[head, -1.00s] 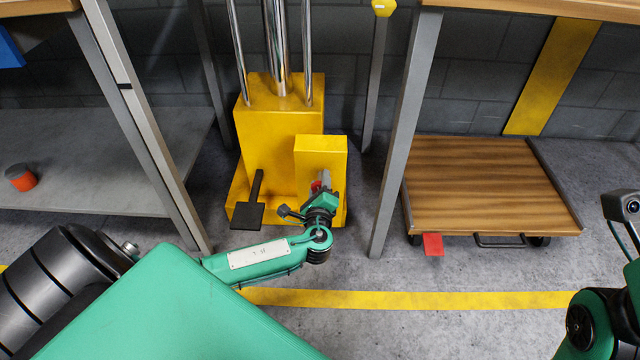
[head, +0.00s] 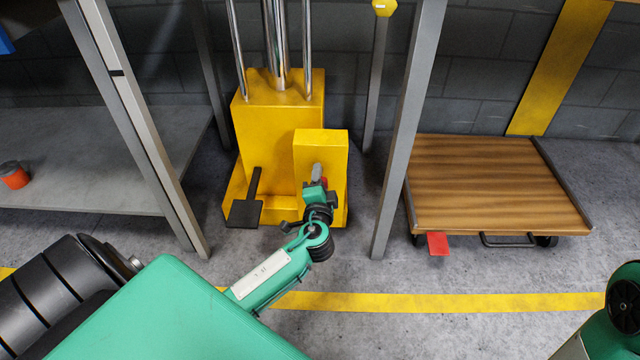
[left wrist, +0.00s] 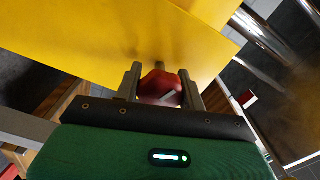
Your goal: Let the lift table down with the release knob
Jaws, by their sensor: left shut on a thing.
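The yellow lift table base (head: 275,115) stands between two workbench legs, with chrome columns rising from it and a smaller yellow box (head: 321,150) on its front right. The red release knob (left wrist: 160,88) is on the box face in the left wrist view, between the two fingers. My left gripper (head: 317,178) is at the front of that box and is shut on the knob. In the head view the gripper hides most of the knob. The lift's top is out of view. Part of my right arm (head: 625,300) shows at the right edge, but its gripper does not.
A black foot pedal (head: 245,212) sits left of my left gripper. A wooden-decked cart (head: 490,185) with a red tab (head: 438,243) stands at the right. A grey bench leg (head: 405,140) is close right of the lift. An orange can (head: 14,175) is on the left shelf.

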